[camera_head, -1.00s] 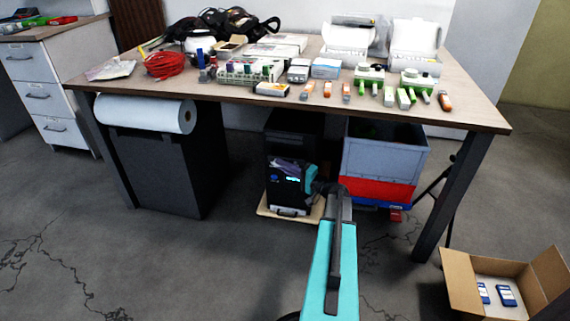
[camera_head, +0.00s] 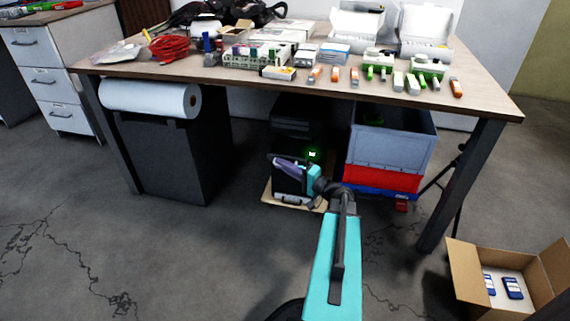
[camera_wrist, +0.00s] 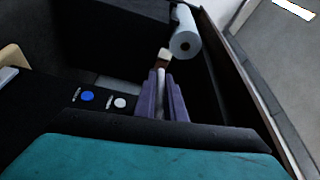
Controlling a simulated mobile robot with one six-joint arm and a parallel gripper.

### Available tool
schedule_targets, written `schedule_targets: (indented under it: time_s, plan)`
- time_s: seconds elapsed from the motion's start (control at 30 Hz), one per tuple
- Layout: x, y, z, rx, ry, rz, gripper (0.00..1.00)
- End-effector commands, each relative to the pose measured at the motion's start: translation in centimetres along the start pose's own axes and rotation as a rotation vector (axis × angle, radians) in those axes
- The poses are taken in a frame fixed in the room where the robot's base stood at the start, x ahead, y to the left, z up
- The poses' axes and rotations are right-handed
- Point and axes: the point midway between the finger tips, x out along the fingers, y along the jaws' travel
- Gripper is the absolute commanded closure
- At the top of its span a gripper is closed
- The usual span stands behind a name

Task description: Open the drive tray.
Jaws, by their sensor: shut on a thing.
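A black computer tower (camera_head: 296,128) stands under the table, its front towards me. A green light (camera_head: 312,154) glows at its front. My gripper (camera_head: 279,162) is at the tower's front, its purple fingers pointing left in the head view. In the wrist view my gripper (camera_wrist: 163,82) is shut on a narrow pale bar, which I take to be the drive tray (camera_wrist: 164,56); its cream end shows at the fingertips. A blue button (camera_wrist: 87,96) and a white button (camera_wrist: 120,102) show beside the fingers. My wrist hides part of the front; how far out the tray is, I cannot tell.
The tower rests on a pale wooden board (camera_head: 268,198). A grey crate (camera_head: 390,150) above a red one (camera_head: 382,180) stands close on the right. A black cabinet (camera_head: 165,160) with a white roll (camera_head: 150,99) is left. The tabletop (camera_head: 130,68) overhangs; an open carton (camera_head: 465,275) is front right.

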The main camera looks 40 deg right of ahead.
Motion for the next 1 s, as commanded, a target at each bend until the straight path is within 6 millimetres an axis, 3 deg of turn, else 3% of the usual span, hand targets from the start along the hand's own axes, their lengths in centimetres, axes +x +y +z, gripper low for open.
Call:
schedule_targets:
  time_s: [0.27,0.3,0.4,0.77,1.0]
  plan:
    - [0.0,-0.1,0.0,0.002,-0.001,-0.003,1.00]
    - [0.0,-0.1,0.0,0.002,-0.001,-0.003,0.83]
    - [0.0,-0.1,0.0,0.001,-0.001,-0.002,0.72]
    - [-0.2,-0.1,0.0,0.000,0.000,-0.001,0.72]
    - [-1.9,-0.1,-0.1,0.001,0.002,0.000,0.72]
